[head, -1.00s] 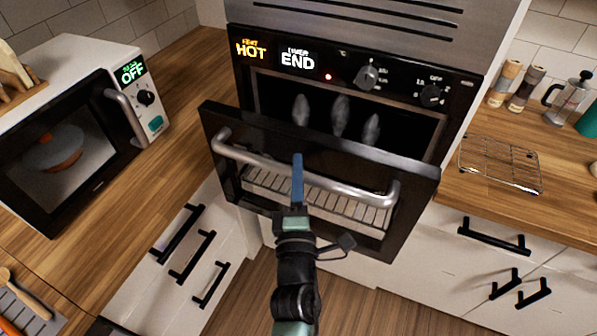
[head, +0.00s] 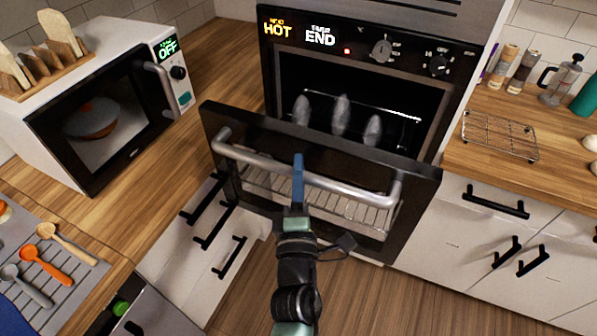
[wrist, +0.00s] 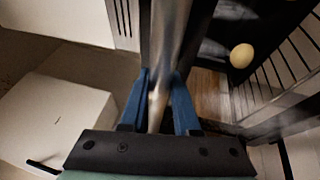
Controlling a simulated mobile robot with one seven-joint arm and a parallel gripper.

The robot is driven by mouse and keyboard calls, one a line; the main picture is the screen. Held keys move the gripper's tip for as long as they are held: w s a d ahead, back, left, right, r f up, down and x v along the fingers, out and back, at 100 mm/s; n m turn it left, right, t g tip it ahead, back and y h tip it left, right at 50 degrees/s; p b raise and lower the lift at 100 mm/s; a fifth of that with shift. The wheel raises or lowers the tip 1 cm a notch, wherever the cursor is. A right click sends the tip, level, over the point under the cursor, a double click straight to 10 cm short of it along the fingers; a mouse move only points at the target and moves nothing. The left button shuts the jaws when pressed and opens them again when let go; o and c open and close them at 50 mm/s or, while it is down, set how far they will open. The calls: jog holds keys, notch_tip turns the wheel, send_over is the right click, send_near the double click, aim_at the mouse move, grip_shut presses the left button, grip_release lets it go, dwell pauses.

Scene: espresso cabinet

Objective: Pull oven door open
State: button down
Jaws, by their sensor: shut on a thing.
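The oven door (head: 300,150) is hinged at the bottom and tilted partly open, its top edge well out from the oven (head: 440,105). A silver bar handle (head: 250,160) runs across its front. My gripper (head: 298,180) is at the middle of this handle. In the wrist view its blue fingers (wrist: 160,100) stand on either side of the silver handle (wrist: 165,40), closed on it. Inside the oven, several grey foil-like lumps (head: 341,115) sit on a rack. The oven display reads HOT and END.
A microwave (head: 100,105) stands on the left counter. A wire cooling rack (head: 500,136) lies on the right counter. Drawers with black handles (head: 495,202) flank the oven. Wooden floor shows below the door.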

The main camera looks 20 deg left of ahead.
jog(key=c, duration=0.7)
grip_release()
jog(key=shift+o, duration=0.2)
jog(key=b+v, duration=0.2)
jog(key=v, duration=1.1)
jog(key=shift+b, duration=0.4)
